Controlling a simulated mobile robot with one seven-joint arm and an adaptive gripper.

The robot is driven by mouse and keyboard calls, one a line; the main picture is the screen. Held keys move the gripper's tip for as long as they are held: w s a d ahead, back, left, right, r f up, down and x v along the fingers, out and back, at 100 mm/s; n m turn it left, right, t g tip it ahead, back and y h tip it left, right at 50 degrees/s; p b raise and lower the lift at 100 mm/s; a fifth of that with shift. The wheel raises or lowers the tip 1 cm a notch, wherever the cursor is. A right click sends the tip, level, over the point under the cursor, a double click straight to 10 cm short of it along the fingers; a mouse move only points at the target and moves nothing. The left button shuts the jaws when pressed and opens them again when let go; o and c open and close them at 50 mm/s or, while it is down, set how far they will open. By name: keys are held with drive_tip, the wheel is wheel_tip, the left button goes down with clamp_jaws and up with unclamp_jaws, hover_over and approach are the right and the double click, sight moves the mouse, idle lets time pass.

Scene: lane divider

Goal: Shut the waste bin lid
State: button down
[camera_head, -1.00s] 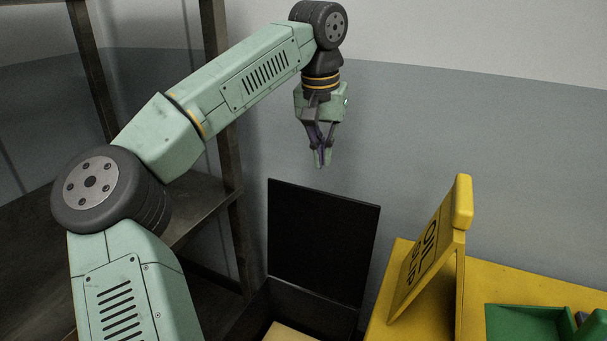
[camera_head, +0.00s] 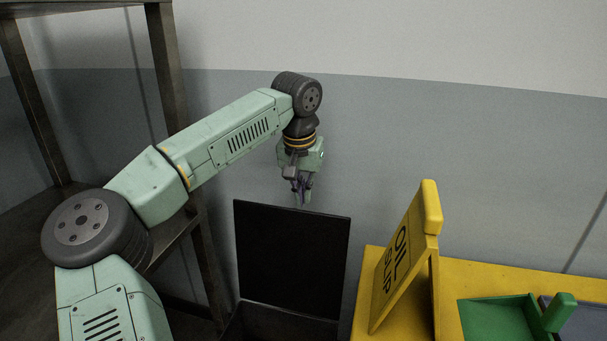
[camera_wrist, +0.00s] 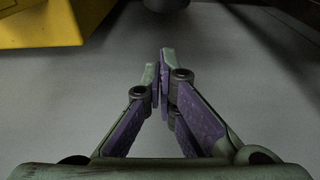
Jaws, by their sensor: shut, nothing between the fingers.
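The waste bin is at the bottom centre of the head view, with its dark lid (camera_head: 291,262) standing open and upright. Only the top of the bin's dark body (camera_head: 270,322) shows under the lid; the rest is below the frame. My gripper (camera_head: 304,203) points down at the lid's top edge, seemingly behind it, with the fingertips partly hidden; I cannot tell whether they touch. In the wrist view my gripper (camera_wrist: 162,75) is shut, with nothing between its fingers. The wrist view does not clearly show the lid.
A yellow sign (camera_head: 408,262) reading "OIL SLIP" stands on a yellow surface (camera_head: 485,275) right of the bin. A dark shelf frame (camera_head: 170,75) is on the left. A grey wall (camera_head: 450,140) is behind.

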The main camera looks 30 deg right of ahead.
drive_tip(key=shift+s+a+r, duration=0.2)
drive_tip(key=shift+s+a, duration=0.35)
drive_tip(key=shift+a, duration=0.05)
drive_tip(key=shift+s+a+r, duration=0.2)
drive_tip(key=shift+s+a, duration=0.3)
drive_tip(key=shift+a, duration=0.1)
